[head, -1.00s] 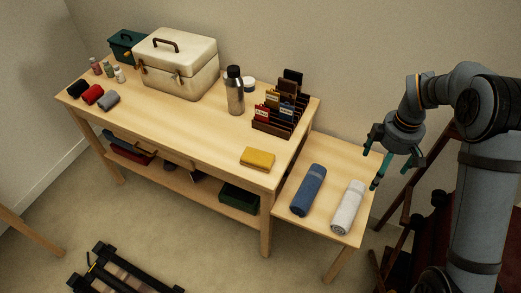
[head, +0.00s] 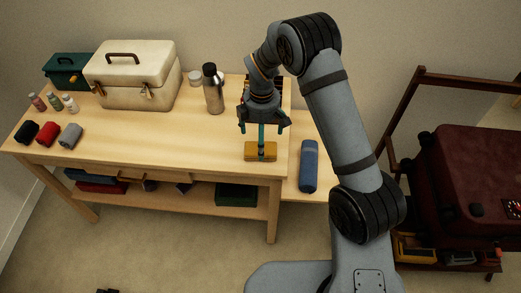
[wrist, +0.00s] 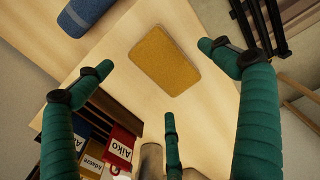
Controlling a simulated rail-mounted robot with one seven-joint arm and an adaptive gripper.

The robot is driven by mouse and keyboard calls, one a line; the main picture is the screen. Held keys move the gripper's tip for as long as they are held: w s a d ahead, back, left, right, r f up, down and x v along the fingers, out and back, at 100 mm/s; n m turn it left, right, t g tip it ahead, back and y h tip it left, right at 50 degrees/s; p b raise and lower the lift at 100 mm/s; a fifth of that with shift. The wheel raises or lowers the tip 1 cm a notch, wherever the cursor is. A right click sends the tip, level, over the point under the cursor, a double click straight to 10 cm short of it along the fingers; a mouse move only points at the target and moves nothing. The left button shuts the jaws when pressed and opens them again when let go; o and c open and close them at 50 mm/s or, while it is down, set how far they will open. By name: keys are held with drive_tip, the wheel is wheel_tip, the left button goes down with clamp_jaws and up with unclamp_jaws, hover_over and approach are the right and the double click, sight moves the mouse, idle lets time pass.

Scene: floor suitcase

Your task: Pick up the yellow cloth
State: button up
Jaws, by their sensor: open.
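The yellow cloth (head: 250,153) lies folded flat on the wooden table, near its front right corner. In the head view, my gripper (head: 262,143) hangs over it pointing down, and one green finger overlaps the cloth; I cannot tell whether it touches. In the wrist view the whole cloth (wrist: 165,60) shows on the tabletop, beyond the spread green fingers of my gripper (wrist: 160,78). My gripper is open, with nothing between the fingers.
A blue rolled towel (head: 308,167) lies on the lower side table to the right. A wooden organizer with name cards (wrist: 105,140) stands near the cloth, mostly hidden by my arm in the head view. A bottle (head: 213,92) and a cream case (head: 130,88) stand farther left.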

wheel_tip(320, 180, down, 4)
drive_tip(key=shift+w+a, duration=0.15)
drive_tip(key=shift+c, duration=1.1)
drive_tip(key=c, duration=1)
